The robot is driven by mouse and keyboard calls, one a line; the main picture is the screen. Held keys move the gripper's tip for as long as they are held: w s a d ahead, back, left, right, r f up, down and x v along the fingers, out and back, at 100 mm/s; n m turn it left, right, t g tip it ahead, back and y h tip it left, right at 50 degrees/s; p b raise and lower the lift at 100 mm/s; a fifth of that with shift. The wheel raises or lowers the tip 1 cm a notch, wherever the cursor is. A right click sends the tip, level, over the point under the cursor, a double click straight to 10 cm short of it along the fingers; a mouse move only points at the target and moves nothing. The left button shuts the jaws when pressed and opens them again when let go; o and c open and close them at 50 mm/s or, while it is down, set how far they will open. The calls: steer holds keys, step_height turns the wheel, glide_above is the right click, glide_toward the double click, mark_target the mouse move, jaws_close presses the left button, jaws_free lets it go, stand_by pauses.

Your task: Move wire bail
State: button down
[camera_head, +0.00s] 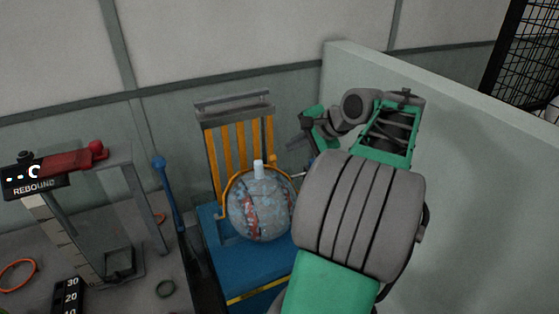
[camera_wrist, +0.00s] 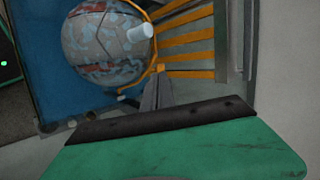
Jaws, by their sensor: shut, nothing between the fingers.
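The wire bail (camera_head: 229,178) is a thin orange-yellow hoop curving around the upper side of a mottled grey-blue and red ball (camera_head: 262,212). In the wrist view the bail (camera_wrist: 149,77) arcs along the ball's edge, and the ball (camera_wrist: 95,45) has a white cylindrical stub (camera_wrist: 140,33). My gripper (camera_head: 292,144) is above and right of the ball, beside the orange slats. Its shut fingers (camera_wrist: 157,88) hold nothing and appear close to the bail in the wrist view. I cannot tell whether they touch it. My arm may hide the ball's right edge.
The ball rests on a blue base (camera_head: 235,268) before an orange slatted back (camera_head: 228,143). A blue-knobbed lever (camera_head: 167,185) and the rebound stand (camera_head: 130,190) are left. A pale wall panel (camera_head: 460,170) stands close on the right.

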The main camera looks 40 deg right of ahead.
mark_target(274, 156)
steer(key=shift+m+t, duration=0.3)
steer(key=shift+m, duration=0.4)
steer(key=w+f, duration=0.2)
steer(key=f, duration=0.1)
steer(key=w+d+f, duration=0.1)
steer(key=w+f, duration=0.2)
steer(key=w+d+f, duration=0.1)
steer(key=w+f, duration=0.2)
steer(key=shift+w, duration=0.15)
steer(key=shift+r, duration=0.1)
steer(key=shift+w+p, duration=0.15)
steer(key=shift+p, duration=0.45)
steer(key=shift+g, duration=0.7)
steer(key=w+f+p, duration=0.1)
steer(key=w+p, duration=0.1)
steer(key=w+d+f+p, duration=0.1)
steer(key=w+f+p, duration=0.1)
steer(key=p, duration=0.1)
steer(key=shift+d, duration=0.1)
steer(key=shift+w+d+f, duration=0.15)
steer(key=shift+w+f, duration=0.2)
steer(key=shift+f, duration=0.2)
steer(key=shift+w+d+f, duration=0.1)
steer(key=shift+w+f, duration=0.2)
steer(key=shift+f, duration=0.25)
steer(key=shift+f, duration=0.1)
